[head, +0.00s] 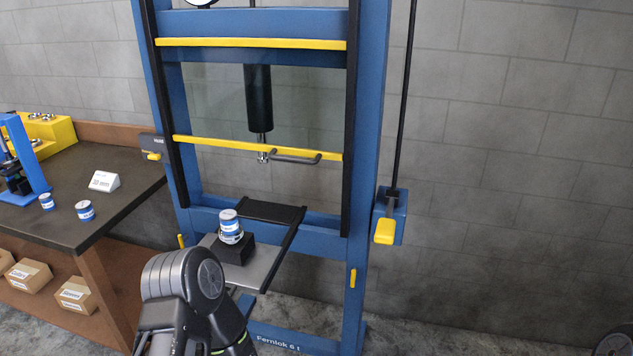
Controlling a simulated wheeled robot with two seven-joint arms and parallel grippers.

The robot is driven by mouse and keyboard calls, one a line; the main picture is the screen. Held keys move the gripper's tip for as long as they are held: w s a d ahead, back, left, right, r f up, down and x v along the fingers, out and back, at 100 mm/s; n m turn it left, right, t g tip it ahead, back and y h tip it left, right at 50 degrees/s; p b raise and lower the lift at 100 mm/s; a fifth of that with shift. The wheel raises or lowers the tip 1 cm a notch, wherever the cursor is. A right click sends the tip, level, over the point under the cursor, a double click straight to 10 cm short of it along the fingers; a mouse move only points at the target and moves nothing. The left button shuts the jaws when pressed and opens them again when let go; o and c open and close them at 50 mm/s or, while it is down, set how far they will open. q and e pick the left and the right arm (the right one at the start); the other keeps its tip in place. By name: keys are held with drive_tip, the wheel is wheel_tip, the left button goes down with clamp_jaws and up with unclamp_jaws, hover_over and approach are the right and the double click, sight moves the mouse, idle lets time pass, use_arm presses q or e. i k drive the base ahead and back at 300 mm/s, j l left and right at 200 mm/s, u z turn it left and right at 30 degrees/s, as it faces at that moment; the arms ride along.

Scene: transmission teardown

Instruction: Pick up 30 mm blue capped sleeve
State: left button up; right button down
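Three small blue-and-white sleeves with pale silvery tops are in the head view. One sleeve (46,201) stands on the dark bench top at the left, and another sleeve (86,210) stands just right of it. A small white sign (103,181) behind them seems to read "30 mm". The third, larger-looking sleeve (230,226) stands upright on a black block (236,250) on the press's plate. One of my dark arm links shows at the bottom, in front of the press. Neither gripper is in view.
A tall blue press frame (374,120) with yellow bars stands in the middle, its black ram (258,98) above the plate. The bench (125,200) also holds a small blue stand (28,160) and a yellow block (55,135). Labelled boxes (76,295) sit on the shelf below.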

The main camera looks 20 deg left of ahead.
sight(228, 218)
drive_tip(key=u, duration=1.2)
